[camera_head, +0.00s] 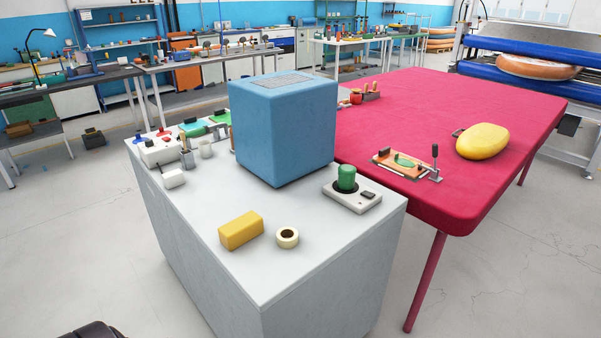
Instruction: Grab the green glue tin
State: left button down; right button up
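A green tin (346,177), a short upright cylinder, stands on a small white device like a scale (353,203) with a dark round plate. It is near the right corner of the grey cabinet top (205,232), just right of a large blue box (283,130). Nothing touches the tin except the plate under it. Neither of my grippers can be made out. Only a dark rounded part, which may be mine, shows at the bottom left edge.
A yellow block (241,231) and a tape roll (287,238) lie in front of the tin, to the left. Cups and small tools crowd the cabinet's left side. A red table (420,110) adjoins behind, bearing a yellow rounded object (482,141). The cabinet's front corner is clear.

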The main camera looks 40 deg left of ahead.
aim_at(347, 173)
jog(key=u, duration=0.95)
